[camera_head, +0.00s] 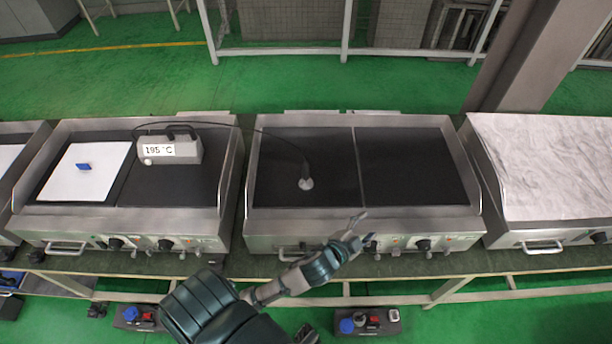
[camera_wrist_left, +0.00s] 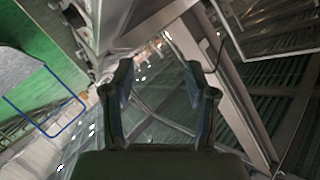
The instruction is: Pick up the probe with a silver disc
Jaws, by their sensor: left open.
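The probe (camera_head: 305,168) has a dark handle and a small silver disc (camera_head: 306,184) at its lower end. It stands on the left black plate of the middle griddle. A thin dark cable runs from it to a grey meter (camera_head: 170,148) reading 195 °C on the griddle to the left. My left gripper (camera_head: 356,226) is in front of the middle griddle, to the right of and nearer than the probe, and apart from it. In the left wrist view my left gripper (camera_wrist_left: 161,88) is open and empty. The probe is not discernible there. My right gripper is not in view.
The middle griddle's steel walls and front panel (camera_head: 470,225) with knobs surround its black plates. A white sheet with a blue item (camera_head: 84,166) lies on the left griddle. The middle griddle's right plate (camera_head: 405,165) is clear.

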